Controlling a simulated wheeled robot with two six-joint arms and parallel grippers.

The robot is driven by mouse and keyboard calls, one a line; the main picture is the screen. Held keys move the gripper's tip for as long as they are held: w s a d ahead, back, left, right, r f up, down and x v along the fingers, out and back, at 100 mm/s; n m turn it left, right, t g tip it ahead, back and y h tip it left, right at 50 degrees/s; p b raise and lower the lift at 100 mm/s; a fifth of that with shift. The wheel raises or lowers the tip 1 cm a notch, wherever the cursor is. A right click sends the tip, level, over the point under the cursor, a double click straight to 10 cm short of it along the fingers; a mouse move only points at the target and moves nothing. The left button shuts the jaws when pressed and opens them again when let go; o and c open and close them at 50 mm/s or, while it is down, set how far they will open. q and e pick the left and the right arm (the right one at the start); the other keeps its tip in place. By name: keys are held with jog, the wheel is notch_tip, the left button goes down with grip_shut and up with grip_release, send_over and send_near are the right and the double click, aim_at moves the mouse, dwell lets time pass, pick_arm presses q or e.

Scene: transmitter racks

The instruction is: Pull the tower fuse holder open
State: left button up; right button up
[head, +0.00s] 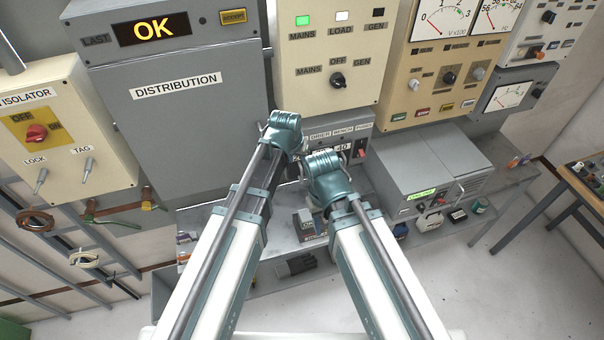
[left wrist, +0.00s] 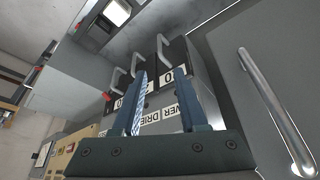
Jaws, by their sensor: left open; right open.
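The fuse panel (head: 338,134) has a row of name labels and is partly hidden behind my grippers in the head view. In the left wrist view, black fuse holders with grey U-shaped handles stand in a row. The tower fuse holder (left wrist: 182,55) appears to be the rightmost, by the partly covered label strip (left wrist: 163,118). My left gripper (left wrist: 160,75) is open, its fingertips on either side of that holder's handle in the picture; contact is not visible. It also shows in the head view (head: 285,128), fingertips hidden. My right gripper (head: 327,172) is open, lower and to the right.
The grey distribution cabinet (head: 180,120) stands left of the panel; its long bar handle (left wrist: 275,110) runs close by in the wrist view. A grey unit (head: 415,165) stands at right. Small items, including a grey block (head: 306,224), lie on the low shelf.

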aim_at(302, 171)
pick_arm(q)
jog(key=b+x, duration=1.1)
jog(key=x, duration=0.2)
jog(key=shift+f+b, duration=0.1)
jog(key=shift+b, duration=0.2)
grip_shut()
dwell(0.9)
